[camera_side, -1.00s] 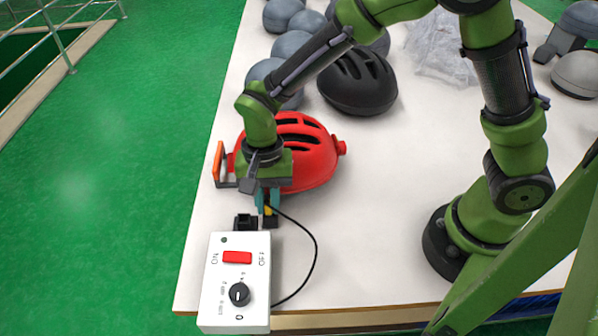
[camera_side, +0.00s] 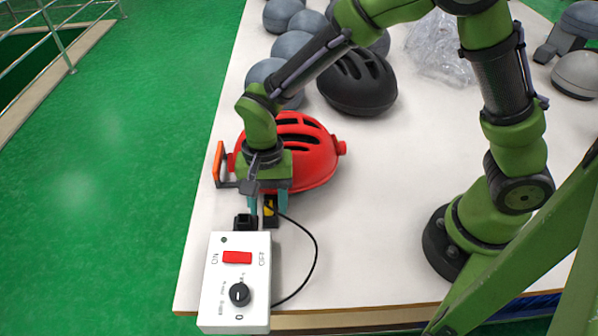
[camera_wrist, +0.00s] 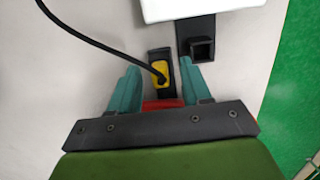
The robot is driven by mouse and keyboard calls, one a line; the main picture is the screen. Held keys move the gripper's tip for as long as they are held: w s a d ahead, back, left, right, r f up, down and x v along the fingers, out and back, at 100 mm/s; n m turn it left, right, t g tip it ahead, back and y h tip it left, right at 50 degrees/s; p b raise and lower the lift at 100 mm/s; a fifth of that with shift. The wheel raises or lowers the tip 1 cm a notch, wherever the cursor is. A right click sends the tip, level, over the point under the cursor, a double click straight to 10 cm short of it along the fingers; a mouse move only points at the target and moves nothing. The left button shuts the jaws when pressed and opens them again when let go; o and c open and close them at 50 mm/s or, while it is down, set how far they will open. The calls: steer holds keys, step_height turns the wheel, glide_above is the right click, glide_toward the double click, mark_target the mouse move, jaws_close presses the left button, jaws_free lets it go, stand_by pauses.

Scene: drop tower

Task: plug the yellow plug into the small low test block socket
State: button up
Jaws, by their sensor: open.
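The yellow plug (camera_side: 269,210) is at a small low black block (camera_side: 271,222), with its black cable running off to the right in the side view. In the wrist view the yellow plug (camera_wrist: 158,70) sits within the outline of the low black block (camera_wrist: 155,55) and looks seated in it; its depth is hidden. My gripper (camera_side: 268,204) is open, its teal fingers standing apart on both sides of the plug. The wrist view also shows my gripper (camera_wrist: 160,70) with a gap between each finger and the plug.
A black square socket (camera_wrist: 203,48) stands beside the low block, by the white control box (camera_side: 216,290) with a red switch and dial. A red helmet (camera_side: 318,160) lies close behind my gripper. An orange-handled part (camera_side: 218,160) is to its left. The cable loops right over clear table.

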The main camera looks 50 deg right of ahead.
step_height(320, 180, up, 17)
steer(key=w+d, duration=0.1)
steer(key=shift+w+d+f, duration=0.15)
steer(key=shift+w+d, duration=0.1)
steer(key=shift+w, duration=0.05)
steer(key=s+d+r+n+t, duration=0.2)
steer(key=s+d+t, duration=0.2)
steer(key=d, duration=0.4)
steer(key=s+d+r+n+t+y, duration=0.1)
steer(key=s+d+r+n+t, duration=0.1)
steer(key=s+d, duration=0.5)
steer(key=shift+d+n+t, duration=0.5)
steer(key=shift+d+t, duration=0.25)
steer(key=shift+t, duration=0.35)
